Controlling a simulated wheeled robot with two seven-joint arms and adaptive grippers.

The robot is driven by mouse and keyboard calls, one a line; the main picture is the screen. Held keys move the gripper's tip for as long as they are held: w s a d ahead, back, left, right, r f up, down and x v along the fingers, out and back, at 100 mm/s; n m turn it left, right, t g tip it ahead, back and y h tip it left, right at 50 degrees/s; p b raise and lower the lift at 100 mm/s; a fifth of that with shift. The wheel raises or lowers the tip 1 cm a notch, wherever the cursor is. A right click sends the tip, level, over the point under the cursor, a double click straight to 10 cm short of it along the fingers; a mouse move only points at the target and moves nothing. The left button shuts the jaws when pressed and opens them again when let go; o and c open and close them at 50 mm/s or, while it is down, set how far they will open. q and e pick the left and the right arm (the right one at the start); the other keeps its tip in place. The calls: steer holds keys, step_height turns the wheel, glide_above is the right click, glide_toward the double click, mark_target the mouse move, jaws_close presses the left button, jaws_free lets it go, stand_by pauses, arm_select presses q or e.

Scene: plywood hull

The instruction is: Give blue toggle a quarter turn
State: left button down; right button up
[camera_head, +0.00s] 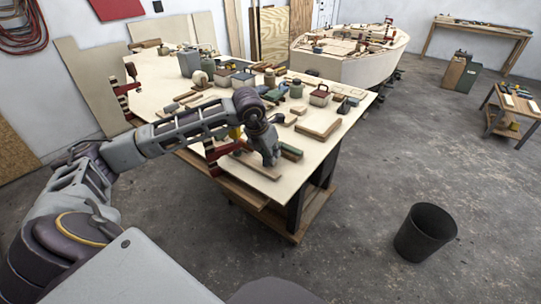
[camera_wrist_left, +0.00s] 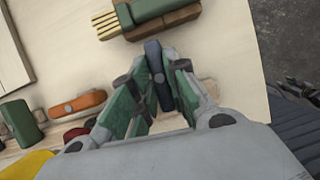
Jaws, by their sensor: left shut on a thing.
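The blue toggle (camera_wrist_left: 153,52) is a narrow dark blue bar with a grey round spot, seen in the left wrist view between my left fingers. My left gripper (camera_wrist_left: 157,74) is shut on it, with a green-padded finger on each side. In the head view my left gripper (camera_head: 270,158) reaches down over the near part of the workbench (camera_head: 262,185); the toggle is hidden there. My right gripper is not in view.
A green block with pale bristles (camera_wrist_left: 122,18) lies just beyond the toggle. An orange bar (camera_wrist_left: 78,104) and a green block (camera_wrist_left: 20,122) lie to the left. Tools and jars crowd the bench's far side. A black bin (camera_head: 426,232) stands on open floor.

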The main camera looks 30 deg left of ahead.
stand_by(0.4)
arm_select(q)
steer(key=c, duration=1.4)
jaws_free()
steer(key=shift+r, duration=0.15)
steer(key=shift+v, duration=5.9)
